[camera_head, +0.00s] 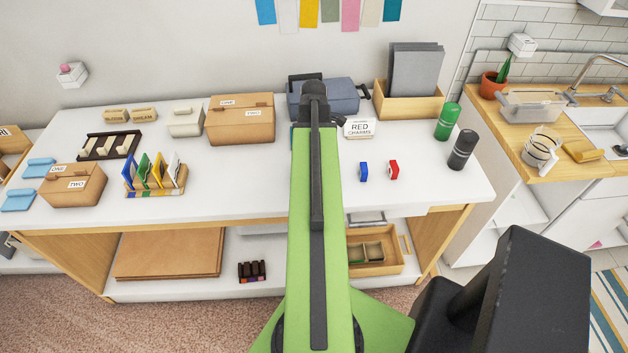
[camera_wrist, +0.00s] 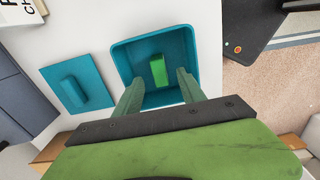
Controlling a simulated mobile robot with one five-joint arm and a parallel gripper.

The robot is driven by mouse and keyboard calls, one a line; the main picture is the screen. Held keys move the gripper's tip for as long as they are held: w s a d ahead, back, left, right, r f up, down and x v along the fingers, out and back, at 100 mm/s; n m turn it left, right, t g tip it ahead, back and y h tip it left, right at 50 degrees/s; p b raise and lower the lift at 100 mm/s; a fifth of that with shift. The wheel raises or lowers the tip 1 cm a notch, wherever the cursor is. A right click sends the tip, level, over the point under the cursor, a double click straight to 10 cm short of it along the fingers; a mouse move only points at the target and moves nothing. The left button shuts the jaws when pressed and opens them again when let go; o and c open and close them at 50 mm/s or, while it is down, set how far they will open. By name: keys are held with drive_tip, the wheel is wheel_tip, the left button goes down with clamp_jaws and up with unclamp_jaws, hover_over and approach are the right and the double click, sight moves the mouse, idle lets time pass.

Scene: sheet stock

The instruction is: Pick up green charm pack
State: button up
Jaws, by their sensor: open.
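The green charm pack (camera_wrist: 158,70) is a small bright green block in the wrist view. It lies inside an open square teal box (camera_wrist: 119,55). A teal lid (camera_wrist: 92,84) with a raised handle lies beside the box on the left. My gripper (camera_wrist: 160,76) is open and empty, its two green fingers spread over the near part of the box, one to each side of the pack. I cannot tell how far above the pack the fingertips are. In the head view my own arm hides the box, the pack and the gripper.
A blue block (camera_head: 364,172) and a red block (camera_head: 393,170) sit on the white tabletop (camera_head: 235,180) right of my arm. Green (camera_head: 447,121) and dark (camera_head: 462,150) cylinders stand near the right edge. Cardboard boxes (camera_head: 240,123) stand left.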

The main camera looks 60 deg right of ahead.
drive_tip(key=shift+f, duration=0.65)
wheel_tip(320, 180, down, 5)
drive_tip(key=b, duration=0.5)
drive_tip(key=shift+w+f, duration=0.1)
drive_tip(key=shift+w, duration=0.05)
drive_tip(key=shift+r, duration=0.2)
clamp_jaws()
